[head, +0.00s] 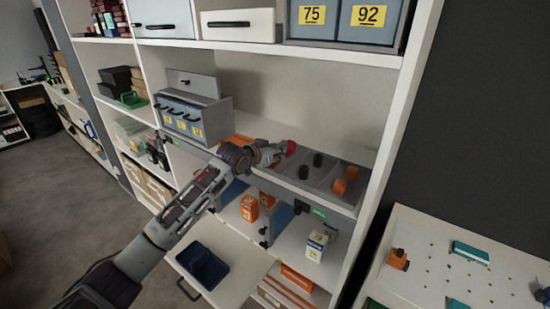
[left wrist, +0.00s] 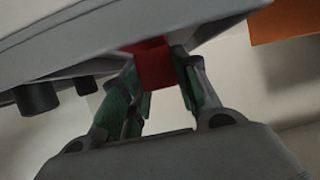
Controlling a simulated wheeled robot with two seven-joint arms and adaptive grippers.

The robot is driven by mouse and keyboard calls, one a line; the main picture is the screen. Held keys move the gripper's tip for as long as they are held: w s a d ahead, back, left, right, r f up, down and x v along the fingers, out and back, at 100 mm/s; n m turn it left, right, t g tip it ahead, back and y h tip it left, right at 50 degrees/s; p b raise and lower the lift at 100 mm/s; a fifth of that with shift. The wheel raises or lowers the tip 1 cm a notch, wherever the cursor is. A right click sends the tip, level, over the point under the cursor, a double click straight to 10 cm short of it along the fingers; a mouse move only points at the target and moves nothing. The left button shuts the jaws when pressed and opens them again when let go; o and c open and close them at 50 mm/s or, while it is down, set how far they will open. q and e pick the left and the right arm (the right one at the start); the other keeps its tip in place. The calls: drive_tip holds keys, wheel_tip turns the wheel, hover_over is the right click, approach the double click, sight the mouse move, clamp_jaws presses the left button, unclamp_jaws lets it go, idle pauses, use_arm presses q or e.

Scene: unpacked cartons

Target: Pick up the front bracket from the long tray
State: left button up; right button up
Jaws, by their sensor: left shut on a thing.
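My left gripper (head: 276,153) reaches from the left to the long grey tray (head: 323,193) on the shelf. It is shut on a red piece (head: 291,147), perhaps a bracket, at the tray's left end. In the left wrist view the red piece (left wrist: 153,65) sits between the green finger pads of the left gripper (left wrist: 155,85). Two black pieces (head: 317,159) and an orange bracket (head: 340,187) are in the tray to the right. I cannot tell whether the red piece still touches the tray. My right gripper is not in view.
A grey drawer unit (head: 195,113) stands left of the tray. The shelf's white side post (head: 392,125) is close on the right. Below are an orange box (head: 249,207), a white box (head: 317,244) and a dark blue tray (head: 202,265). A pegboard table (head: 465,265) stands right.

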use_arm(q)
drive_tip(key=shift+r+b, duration=0.7)
drive_tip(key=shift+r, duration=4.3)
